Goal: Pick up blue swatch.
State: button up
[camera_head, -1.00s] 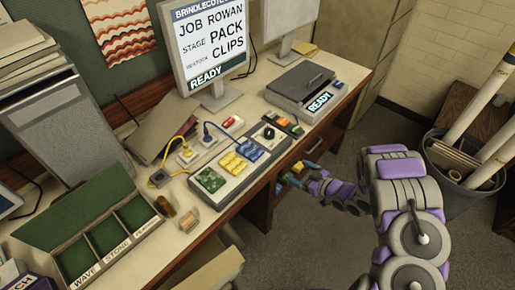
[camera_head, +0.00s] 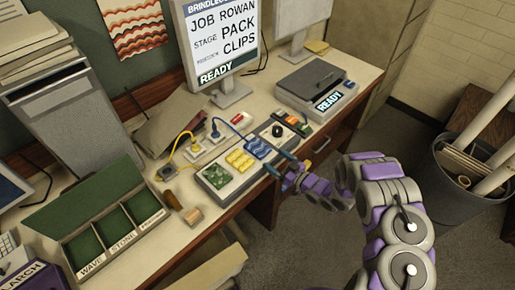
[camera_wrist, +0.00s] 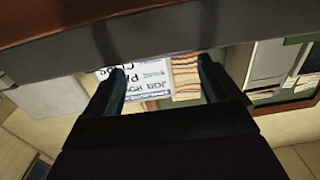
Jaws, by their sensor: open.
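The blue swatch (camera_head: 257,149) is a wavy blue piece on a long grey board, between a yellow swatch (camera_head: 240,160) and a black round knob (camera_head: 278,130). My gripper (camera_head: 279,163) is at the front edge of the desk, just to the lower right of the blue swatch and apart from it as far as I can tell. In the wrist view my gripper (camera_wrist: 163,78) shows two dark fingers spread wide with nothing between them. The blue swatch cannot be made out in that view.
A green swatch (camera_head: 213,178) lies at the board's near-left end. Plugs with blue and yellow cables sit behind the board. A green three-compartment tray (camera_head: 102,222) stands at left, a grey device (camera_head: 312,83) at right. The desk edge (camera_wrist: 150,45) crosses the wrist view.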

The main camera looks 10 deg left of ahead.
aim_at(267, 153)
jog(key=shift+x, duration=3.3)
jog(key=shift+f, duration=0.1)
jog(key=shift+s, duration=0.1)
jog(key=c, duration=0.7)
jog(key=shift+c, duration=0.2)
